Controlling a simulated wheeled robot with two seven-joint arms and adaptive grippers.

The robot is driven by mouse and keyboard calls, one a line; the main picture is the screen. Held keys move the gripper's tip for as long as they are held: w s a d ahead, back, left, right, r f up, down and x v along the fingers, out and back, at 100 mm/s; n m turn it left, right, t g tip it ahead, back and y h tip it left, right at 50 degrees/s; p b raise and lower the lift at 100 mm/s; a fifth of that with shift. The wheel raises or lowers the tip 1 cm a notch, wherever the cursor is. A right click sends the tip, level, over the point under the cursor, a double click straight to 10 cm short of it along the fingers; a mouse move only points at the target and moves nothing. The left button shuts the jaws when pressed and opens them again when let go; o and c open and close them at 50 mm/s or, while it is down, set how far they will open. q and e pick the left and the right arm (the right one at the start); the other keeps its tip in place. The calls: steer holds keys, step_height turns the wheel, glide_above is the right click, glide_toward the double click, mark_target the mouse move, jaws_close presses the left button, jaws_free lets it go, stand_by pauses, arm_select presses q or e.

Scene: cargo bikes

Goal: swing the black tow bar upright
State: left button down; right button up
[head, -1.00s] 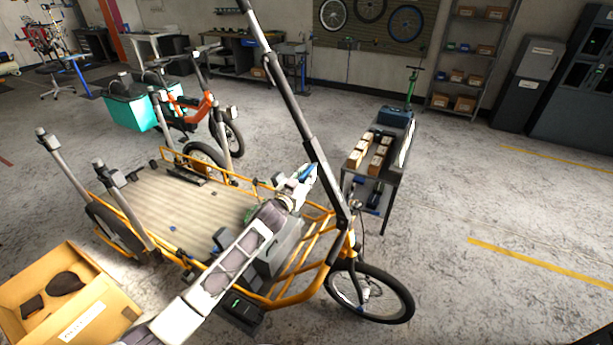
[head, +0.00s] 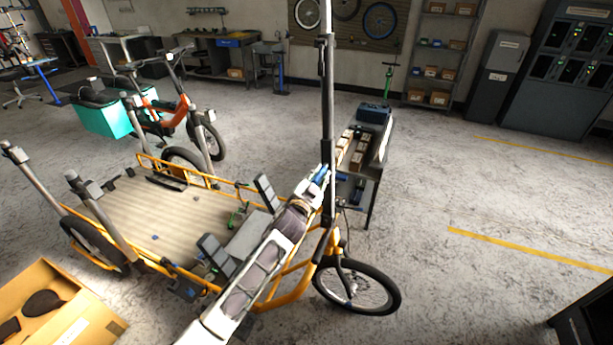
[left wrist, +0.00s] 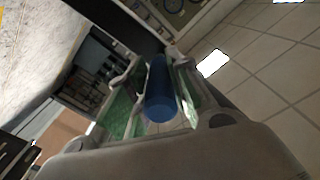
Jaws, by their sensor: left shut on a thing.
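The black tow bar (head: 328,110) rises from the front of the yellow-framed cargo bike (head: 290,275). It stands near vertical in the head view, and its top reaches the upper part of the picture. My left gripper (head: 322,177) is beside its lower part, shut on a blue grip. In the left wrist view this blue grip (left wrist: 160,92) is a round cylinder between the green-padded fingers. My right gripper is not in view.
A small cart (head: 372,160) with boxes stands just behind the bar. The bike's flat bed (head: 170,215) lies left of my arm. A cardboard box (head: 85,325) is at the lower left. The floor to the right is mostly clear; a dark cabinet (head: 588,325) shows at the lower right.

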arm_select(q)
steer(key=shift+s+d+f+m, duration=0.1)
steer(key=shift+s+d+m, duration=0.1)
steer(key=shift+d, duration=0.3)
steer(key=shift+s+d+f+m, duration=0.1)
steer(key=shift+s+d+m, duration=0.1)
steer(key=shift+d, duration=0.25)
steer(key=c, duration=1.3)
jaws_free()
steer(key=shift+w+a+r, duration=0.1)
steer(key=shift+o, duration=0.2)
steer(key=v, duration=1.2)
